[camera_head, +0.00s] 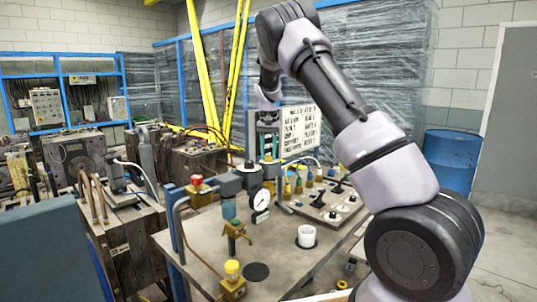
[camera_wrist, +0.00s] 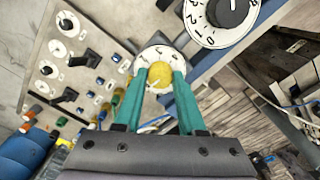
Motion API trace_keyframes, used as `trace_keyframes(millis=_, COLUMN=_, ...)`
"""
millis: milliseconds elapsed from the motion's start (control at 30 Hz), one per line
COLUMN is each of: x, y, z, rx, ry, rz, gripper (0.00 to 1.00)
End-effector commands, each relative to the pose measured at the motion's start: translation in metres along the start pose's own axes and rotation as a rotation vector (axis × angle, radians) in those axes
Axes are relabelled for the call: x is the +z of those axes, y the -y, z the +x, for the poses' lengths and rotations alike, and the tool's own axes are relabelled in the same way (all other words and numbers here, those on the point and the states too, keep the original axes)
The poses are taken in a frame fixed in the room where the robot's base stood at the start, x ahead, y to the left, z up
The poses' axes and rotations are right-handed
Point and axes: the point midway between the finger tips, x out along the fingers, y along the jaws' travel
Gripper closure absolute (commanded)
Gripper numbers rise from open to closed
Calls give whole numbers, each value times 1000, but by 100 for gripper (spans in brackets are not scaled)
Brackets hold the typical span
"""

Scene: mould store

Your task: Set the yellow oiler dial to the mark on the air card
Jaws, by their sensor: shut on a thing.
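The yellow oiler dial (camera_wrist: 160,73) is a round yellow knob with a pale pointer line, set on a white scale disc (camera_wrist: 146,54). My gripper (camera_wrist: 158,80) has its two teal fingers shut on the knob's sides. The fingers and knob hide part of the scale, and its marks are too small to read. In the head view my gripper (camera_head: 268,147) reaches down at the back of the bench, over the row of air fittings. A white card with black lettering (camera_head: 300,128) stands just right of it; its text is not legible.
A black knob (camera_wrist: 230,10) on a larger numbered white dial sits close to my fingers. A switch panel (camera_head: 325,203) lies right.

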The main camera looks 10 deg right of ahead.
Motion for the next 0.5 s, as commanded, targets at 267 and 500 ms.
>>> trace_keyframes(millis=267, x=0, y=0, z=-1, rx=-2, ry=0, rz=229, gripper=100)
trace_keyframes(millis=500, x=0, y=0, z=-1, rx=-1, ry=0, rz=422, gripper=100)
